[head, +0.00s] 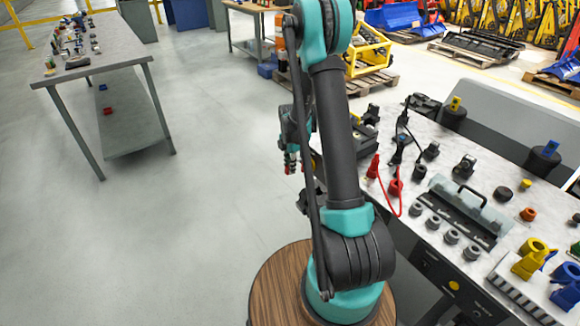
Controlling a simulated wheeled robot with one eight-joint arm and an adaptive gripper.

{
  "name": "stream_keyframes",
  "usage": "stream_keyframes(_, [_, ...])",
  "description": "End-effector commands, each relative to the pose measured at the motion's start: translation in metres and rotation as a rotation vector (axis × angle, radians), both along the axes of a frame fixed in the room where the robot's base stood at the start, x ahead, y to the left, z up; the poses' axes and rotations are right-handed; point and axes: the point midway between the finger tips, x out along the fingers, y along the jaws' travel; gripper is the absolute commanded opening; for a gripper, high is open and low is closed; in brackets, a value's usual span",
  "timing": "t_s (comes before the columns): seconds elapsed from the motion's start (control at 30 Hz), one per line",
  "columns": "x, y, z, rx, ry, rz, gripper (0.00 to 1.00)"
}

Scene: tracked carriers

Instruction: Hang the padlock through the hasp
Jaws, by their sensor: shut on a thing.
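My arm rises in front of the workbench (448,178). Its teal wrist, with red parts below it, hangs behind the upright link. My gripper (308,198) is a small dark shape at the bench's left edge, partly covered by that link. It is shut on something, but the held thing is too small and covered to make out. I cannot pick out the padlock or the hasp with certainty. A grey panel (436,217) with a black handle and a row of round dark pieces lies on the bench.
Red plugs (395,187) with a red cable and several black fittings stand on the bench. Yellow (530,258) and blue (567,285) holders stand at the lower right. A second table (120,48) with small parts is far left. The floor between is clear.

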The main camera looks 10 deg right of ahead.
Motion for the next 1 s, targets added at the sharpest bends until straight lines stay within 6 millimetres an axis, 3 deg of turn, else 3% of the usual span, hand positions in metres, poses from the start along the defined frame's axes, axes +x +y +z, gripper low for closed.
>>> stream_keyframes(1.0, [-0.002, 0.0009, -0.0106, 0.004, 0.004, -0.002, 0.0])
